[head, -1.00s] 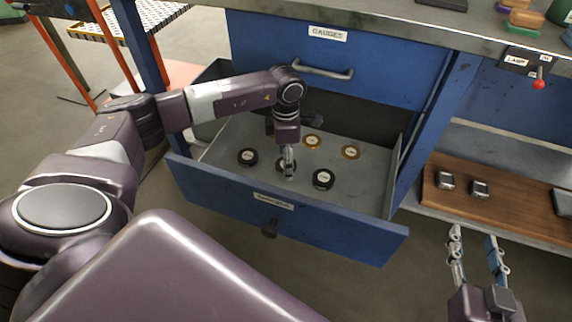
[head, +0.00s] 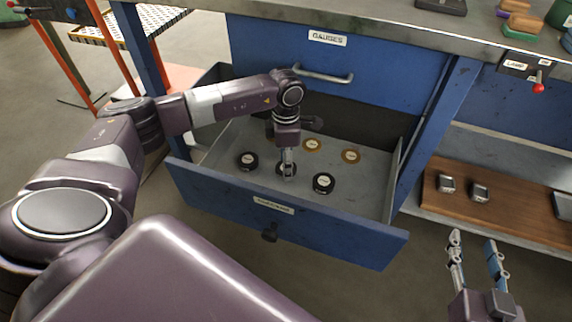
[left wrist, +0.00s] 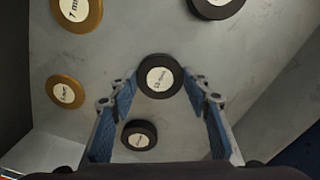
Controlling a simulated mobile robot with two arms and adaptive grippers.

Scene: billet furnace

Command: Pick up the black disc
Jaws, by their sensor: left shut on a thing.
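Three black discs with pale round labels lie in the open blue drawer (head: 232,187). My left gripper (head: 288,170) points down into the drawer, with its fingers closed on the middle black disc (head: 279,169). In the left wrist view this black disc (left wrist: 160,75) sits between the two blue fingertips, its label facing up. The left black disc (head: 248,161) and right black disc (head: 323,183) lie apart from the gripper. My right gripper (head: 474,247) is open and empty, low at the right.
Two brass discs, one farther back (head: 312,145) and one to the right (head: 351,156), lie in the same drawer. A shut drawer labelled GAUGES (head: 326,66) is above it. A wooden board (head: 510,207) with small metal items is on the shelf at right.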

